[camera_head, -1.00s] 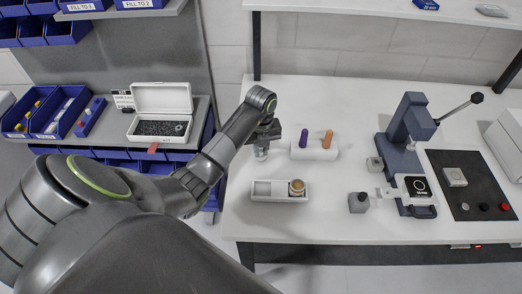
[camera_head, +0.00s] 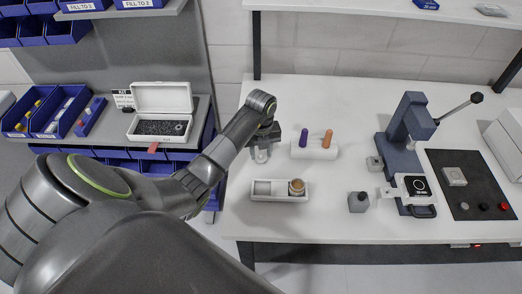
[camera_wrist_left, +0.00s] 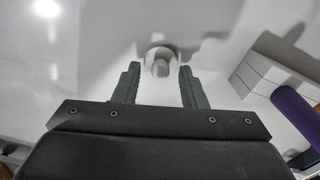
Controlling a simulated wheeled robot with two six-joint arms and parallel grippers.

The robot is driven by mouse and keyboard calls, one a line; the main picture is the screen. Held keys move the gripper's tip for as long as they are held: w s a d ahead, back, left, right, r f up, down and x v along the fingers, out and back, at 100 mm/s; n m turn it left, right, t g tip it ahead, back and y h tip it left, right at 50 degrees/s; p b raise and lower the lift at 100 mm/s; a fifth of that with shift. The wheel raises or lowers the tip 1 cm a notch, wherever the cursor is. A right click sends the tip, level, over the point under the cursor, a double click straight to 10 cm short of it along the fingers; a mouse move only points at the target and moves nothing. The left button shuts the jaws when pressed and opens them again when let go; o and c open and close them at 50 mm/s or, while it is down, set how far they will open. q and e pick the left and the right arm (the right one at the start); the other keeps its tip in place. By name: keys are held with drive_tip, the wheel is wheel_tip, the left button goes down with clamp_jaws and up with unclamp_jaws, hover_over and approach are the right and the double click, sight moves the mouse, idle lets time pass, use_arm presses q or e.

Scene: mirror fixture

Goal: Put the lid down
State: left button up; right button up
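The lid (camera_wrist_left: 161,66), a pale round piece with a grey knob, rests on the white table in the left wrist view. My left gripper (camera_wrist_left: 157,88) is open, with one finger on each side of the knob and a gap to both. In the head view my left gripper (camera_head: 261,155) is low over the table, left of the white block with the pegs, and largely hides the lid. My right gripper is not in view.
A white block (camera_head: 314,154) holds a purple peg (camera_head: 304,138) and an orange peg (camera_head: 328,138). A two-compartment white tray (camera_head: 271,198) has a round brown container (camera_head: 297,187) in its right compartment. A blue-grey lever press (camera_head: 405,130) stands farther right.

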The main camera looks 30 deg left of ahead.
sight(261, 153)
use_arm(q)
drive_tip(key=shift+r+b, duration=0.3)
drive_tip(key=shift+r, duration=0.15)
wheel_tip(261, 153, up, 3)
drive_tip(key=shift+w+r+b, duration=0.1)
drive_tip(key=shift+r+b, duration=0.05)
drive_tip(key=shift+b, duration=0.4)
wheel_tip(261, 153, up, 8)
drive_tip(key=p, duration=0.7)
